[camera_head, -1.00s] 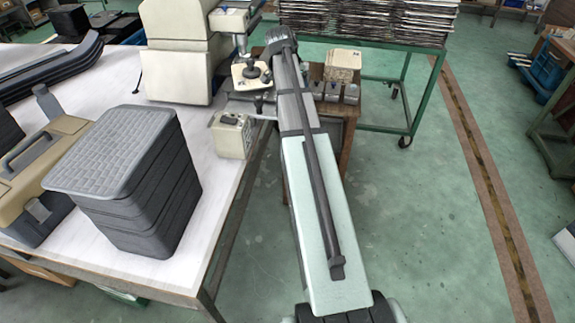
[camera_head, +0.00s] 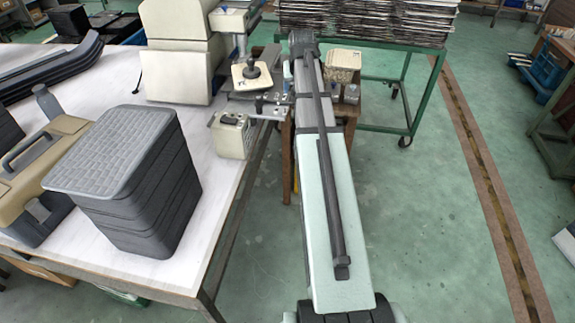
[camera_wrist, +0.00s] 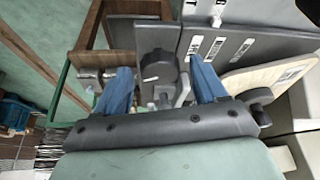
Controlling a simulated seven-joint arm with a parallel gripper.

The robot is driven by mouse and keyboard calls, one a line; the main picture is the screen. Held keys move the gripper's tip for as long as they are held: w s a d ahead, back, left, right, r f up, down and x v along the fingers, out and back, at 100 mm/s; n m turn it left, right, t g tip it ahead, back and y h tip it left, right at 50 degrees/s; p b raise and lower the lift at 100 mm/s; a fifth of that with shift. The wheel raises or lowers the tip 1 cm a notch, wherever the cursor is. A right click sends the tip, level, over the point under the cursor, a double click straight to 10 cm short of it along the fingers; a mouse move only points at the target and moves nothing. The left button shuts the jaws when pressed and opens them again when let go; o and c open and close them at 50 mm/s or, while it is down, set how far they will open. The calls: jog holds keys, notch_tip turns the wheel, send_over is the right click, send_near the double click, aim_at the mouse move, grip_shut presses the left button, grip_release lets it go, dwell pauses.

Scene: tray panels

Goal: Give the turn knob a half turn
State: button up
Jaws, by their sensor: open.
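In the wrist view, a dark round part that looks like the turn knob (camera_wrist: 158,72) sits on a grey plate, with a pale grey lever-like piece (camera_wrist: 183,88) beside it. My gripper (camera_wrist: 160,63) is open, with one blue finger on each side of this part in the picture. I see no contact, and the gap in depth is hard to tell. In the head view, the arm's dark end (camera_head: 303,42) is beside the panels at the table's far right edge. It hides the fingers and the knob there.
A beige panel with a black ball-topped stick (camera_head: 251,68) stands left of the arm's end. A grey labelled panel (camera_wrist: 238,48) shows in the wrist view. A beige block (camera_head: 343,62) is on the right. Dark stacked bins (camera_head: 160,210) stand on the white table.

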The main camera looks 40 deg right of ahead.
jog(key=n, duration=0.2)
jog(key=n+y, duration=0.1)
jog(key=n, duration=0.1)
jog(key=n+y, duration=0.1)
jog(key=n, duration=0.1)
jog(key=shift+d+t, duration=0.25)
jog(key=shift+t, duration=0.15)
jog(key=v, duration=1.4)
jog(key=w+d+f+t, duration=0.1)
jog(key=w+d+f, duration=0.1)
jog(key=d+f, duration=0.5)
jog(key=w+d+f+t, duration=0.1)
jog(key=w+d+f, duration=0.15)
jog(key=f, duration=0.95)
jog(key=s+a+f+g+y, duration=0.1)
jog(key=a+f, duration=0.7)
jog(key=f, duration=0.4)
jog(key=s+a+f+g+y, duration=0.1)
jog(key=a+f+g, duration=0.1)
jog(key=a+f, duration=0.6)
notch_tip(320, 180, down, 5)
jog(key=shift+s+a+r, duration=0.1)
jog(key=shift+s+a, duration=0.2)
jog(key=shift+s, duration=0.1)
